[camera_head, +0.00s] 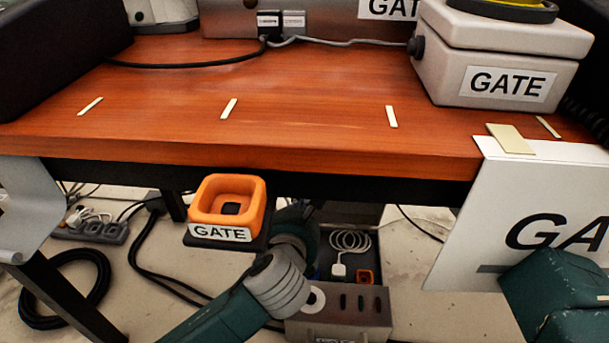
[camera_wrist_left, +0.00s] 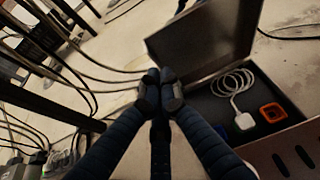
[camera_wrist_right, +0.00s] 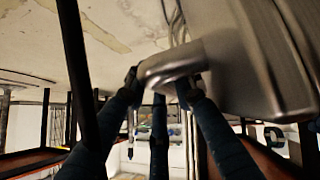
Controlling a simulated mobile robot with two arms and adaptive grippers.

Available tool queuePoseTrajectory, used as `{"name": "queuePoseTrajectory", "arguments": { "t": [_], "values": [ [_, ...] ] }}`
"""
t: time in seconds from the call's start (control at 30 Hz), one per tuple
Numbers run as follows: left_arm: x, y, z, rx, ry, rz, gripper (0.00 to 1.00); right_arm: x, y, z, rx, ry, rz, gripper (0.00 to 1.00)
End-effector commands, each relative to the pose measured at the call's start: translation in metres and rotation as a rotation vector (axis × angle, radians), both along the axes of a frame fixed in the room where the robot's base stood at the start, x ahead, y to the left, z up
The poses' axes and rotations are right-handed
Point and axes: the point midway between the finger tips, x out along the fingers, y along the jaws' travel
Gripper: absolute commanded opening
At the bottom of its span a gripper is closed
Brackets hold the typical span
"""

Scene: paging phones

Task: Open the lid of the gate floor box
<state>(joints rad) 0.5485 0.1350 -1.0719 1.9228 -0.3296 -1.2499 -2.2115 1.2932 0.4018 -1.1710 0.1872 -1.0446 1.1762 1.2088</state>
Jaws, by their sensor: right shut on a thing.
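The gate floor box (camera_head: 340,318) stands on the floor under the table, a metal box with slots in its front. In the left wrist view its lid (camera_wrist_left: 206,38) stands raised and its dark inside (camera_wrist_left: 212,108) is exposed. A coiled white cable with a white plug (camera_wrist_left: 244,120) and an orange item (camera_wrist_left: 272,112) lie inside. My left gripper (camera_wrist_left: 160,88) is shut, with its tips beside the lid's lower left; contact is unclear. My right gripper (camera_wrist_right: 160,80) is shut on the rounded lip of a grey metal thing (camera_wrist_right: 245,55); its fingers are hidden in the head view.
An orange cradle (camera_head: 243,188) labelled GATE hangs below the table edge (camera_head: 330,150). A white GATE panel (camera_head: 465,220) hangs at the right. Black cables and a power strip (camera_head: 92,230) lie on the floor at the left. A GATE box (camera_head: 500,85) stands on the table.

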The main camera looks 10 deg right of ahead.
Motion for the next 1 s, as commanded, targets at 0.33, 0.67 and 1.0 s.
{"name": "queuePoseTrajectory", "arguments": {
  "t": [0.33,0.67,1.0],
  "values": [
    [0.038,-0.006,-0.018,0.035,0.000,0.013,0.00,0.004,0.006,-0.001,0.002,-0.012,0.000,0.00],
    [0.097,-0.024,-0.038,0.031,-0.001,0.013,0.00,0.004,0.006,-0.001,0.002,-0.012,0.000,0.00],
    [0.126,-0.032,-0.033,0.031,0.001,0.012,0.00,0.004,0.006,-0.001,0.002,-0.012,0.000,0.00]
  ]
}}
